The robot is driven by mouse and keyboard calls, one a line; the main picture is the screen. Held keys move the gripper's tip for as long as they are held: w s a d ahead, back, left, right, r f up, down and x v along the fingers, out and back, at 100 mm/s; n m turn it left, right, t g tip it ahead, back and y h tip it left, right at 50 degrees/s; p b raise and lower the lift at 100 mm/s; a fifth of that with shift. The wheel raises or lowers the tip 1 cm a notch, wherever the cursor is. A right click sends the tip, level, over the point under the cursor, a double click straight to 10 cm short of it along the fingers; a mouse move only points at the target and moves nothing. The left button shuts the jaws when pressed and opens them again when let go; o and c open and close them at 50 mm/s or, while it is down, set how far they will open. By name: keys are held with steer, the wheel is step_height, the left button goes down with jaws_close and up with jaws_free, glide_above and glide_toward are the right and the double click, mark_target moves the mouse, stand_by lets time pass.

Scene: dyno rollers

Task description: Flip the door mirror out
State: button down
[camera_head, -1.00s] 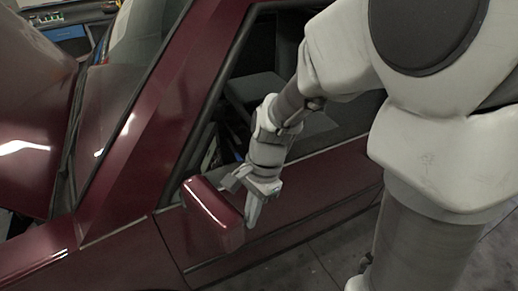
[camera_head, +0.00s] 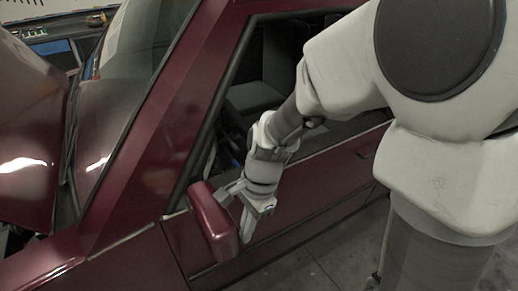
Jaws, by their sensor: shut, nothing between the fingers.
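The door mirror (camera_head: 214,226) is a dark red, rounded housing on the near side of the red car, at the front lower corner of the side window. It stands out from the door at an angle. My gripper (camera_head: 246,226) is shut and empty, pointing down just right of the mirror, close against its right edge. Whether it touches the housing cannot be told. The mirror's glass face is turned away and hidden.
The red car door (camera_head: 310,195) runs along behind my gripper, with the dark side window above it. The raised hood (camera_head: 30,130) is at the left. Grey floor (camera_head: 310,268) is free at the bottom right.

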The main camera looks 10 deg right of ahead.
steer(key=shift+s+a, duration=0.15)
stand_by(0.5)
steer(key=w+d+r, duration=0.2)
steer(key=d+r, duration=0.4)
steer(key=r, duration=0.3)
steer(key=shift+w+r, duration=0.35)
steer(key=shift+w, duration=0.05)
steer(key=shift+d, duration=0.15)
steer(key=s+d+r+n+t+h+b, duration=0.2)
steer(key=s+d+r+n+t, duration=0.2)
steer(key=s+d+n+t, duration=0.3)
steer(key=shift+s+d+r+n+b, duration=0.4)
steer(key=shift+s+n, duration=1.05)
steer(key=shift+n, duration=1.15)
steer(key=shift+f, duration=0.1)
